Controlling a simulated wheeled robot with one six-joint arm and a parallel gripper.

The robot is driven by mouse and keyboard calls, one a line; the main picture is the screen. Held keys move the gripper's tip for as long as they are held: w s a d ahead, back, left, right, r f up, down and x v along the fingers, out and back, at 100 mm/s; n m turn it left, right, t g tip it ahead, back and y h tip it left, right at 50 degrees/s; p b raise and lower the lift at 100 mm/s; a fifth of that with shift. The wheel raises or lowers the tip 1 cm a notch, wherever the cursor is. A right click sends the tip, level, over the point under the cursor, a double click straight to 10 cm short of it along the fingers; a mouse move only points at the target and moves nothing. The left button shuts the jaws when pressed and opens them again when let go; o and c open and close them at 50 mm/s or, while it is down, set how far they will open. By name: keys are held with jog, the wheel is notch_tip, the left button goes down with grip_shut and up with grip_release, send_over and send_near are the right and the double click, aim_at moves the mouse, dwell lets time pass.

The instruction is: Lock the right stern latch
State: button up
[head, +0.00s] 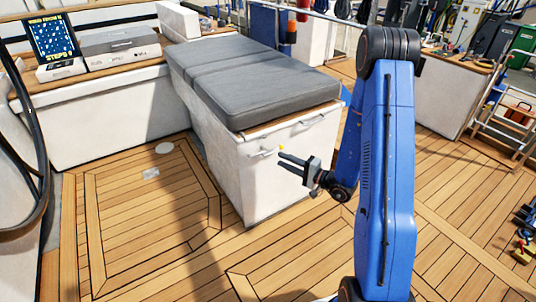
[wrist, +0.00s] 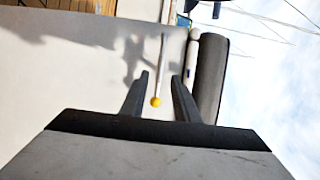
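A pale latch lever with a yellow ball end (head: 281,148) is on the white end face of the cushioned bench. In the wrist view the lever (wrist: 163,60) is thin and pale, and its yellow ball (wrist: 156,102) shows between my fingers. My gripper (head: 281,158) is open in front of that end face, just beside the yellow ball. In the wrist view both dark fingers (wrist: 160,75) stand apart with a gap on each side of the ball. I cannot tell whether the latch is locked.
A second pale handle (head: 308,120) is higher and to the right on the same face. Grey cushions (head: 255,80) cover the bench (head: 240,180). A screen (head: 54,38) and a grey-lidded box (head: 118,45) stand at the back left. The wooden deck (head: 140,225) in front is clear.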

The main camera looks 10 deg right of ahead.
aim_at(270, 154)
jog(key=x, duration=0.8)
jog(key=shift+w+a, duration=0.2)
jog(key=shift+a, duration=0.05)
grip_shut()
